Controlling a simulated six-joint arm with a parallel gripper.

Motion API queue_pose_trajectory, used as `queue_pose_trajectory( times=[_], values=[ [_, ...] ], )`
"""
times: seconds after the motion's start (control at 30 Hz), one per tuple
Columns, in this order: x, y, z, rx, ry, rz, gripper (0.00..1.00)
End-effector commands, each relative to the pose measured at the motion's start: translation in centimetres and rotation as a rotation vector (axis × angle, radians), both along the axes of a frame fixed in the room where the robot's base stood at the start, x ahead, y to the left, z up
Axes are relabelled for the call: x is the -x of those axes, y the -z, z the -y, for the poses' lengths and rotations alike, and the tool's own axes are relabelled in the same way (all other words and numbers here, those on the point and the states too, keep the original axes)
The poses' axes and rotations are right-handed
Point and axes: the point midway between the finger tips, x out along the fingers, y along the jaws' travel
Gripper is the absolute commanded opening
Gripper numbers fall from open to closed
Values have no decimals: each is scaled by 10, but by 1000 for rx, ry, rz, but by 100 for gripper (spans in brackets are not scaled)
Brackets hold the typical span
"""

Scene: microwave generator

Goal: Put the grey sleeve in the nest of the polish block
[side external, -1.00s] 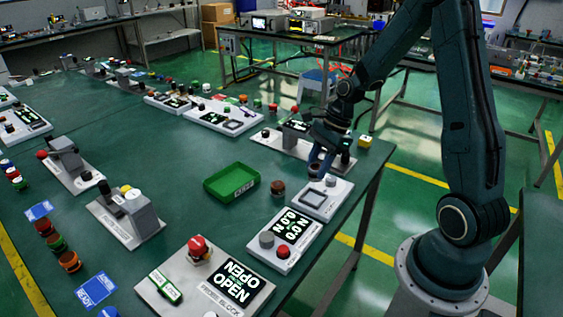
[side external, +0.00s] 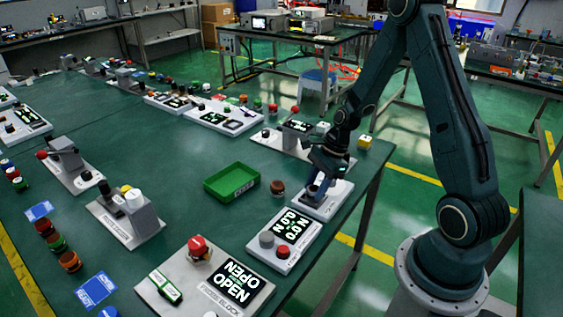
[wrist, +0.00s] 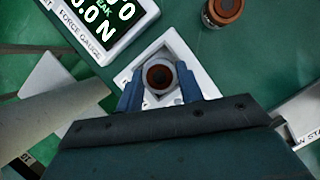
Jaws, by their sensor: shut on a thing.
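The grey sleeve (wrist: 159,91) is a short upright ring with a dark reddish-brown middle. My gripper (wrist: 160,88) is shut on it, with one blue finger on each side. The white block (wrist: 207,82) with a square recessed frame lies under the sleeve in the wrist view; I take it for the polish block. In the side view my gripper (side external: 313,190) is low over this block (side external: 320,213), near its square frame. The fingers and sleeve hide much of the nest, so I cannot tell whether the sleeve's bottom is touching it.
A force gauge block (side external: 284,241) with a lit display stands just in front. A brown cylinder (side external: 277,187) and a green tray (side external: 231,180) are to the left. A station with a red knob (side external: 295,110) is behind. The table edge is close on the right.

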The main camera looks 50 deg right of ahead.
Motion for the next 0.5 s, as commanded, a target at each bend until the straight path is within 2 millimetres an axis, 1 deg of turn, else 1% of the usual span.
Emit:
queue_pose_trajectory(
  times=[0.07, 0.5],
  values=[
    [0, 3, 0, 0, -1, 0, 9],
    [0, 7, 0, 1, -1, 1, 9]
  ],
)
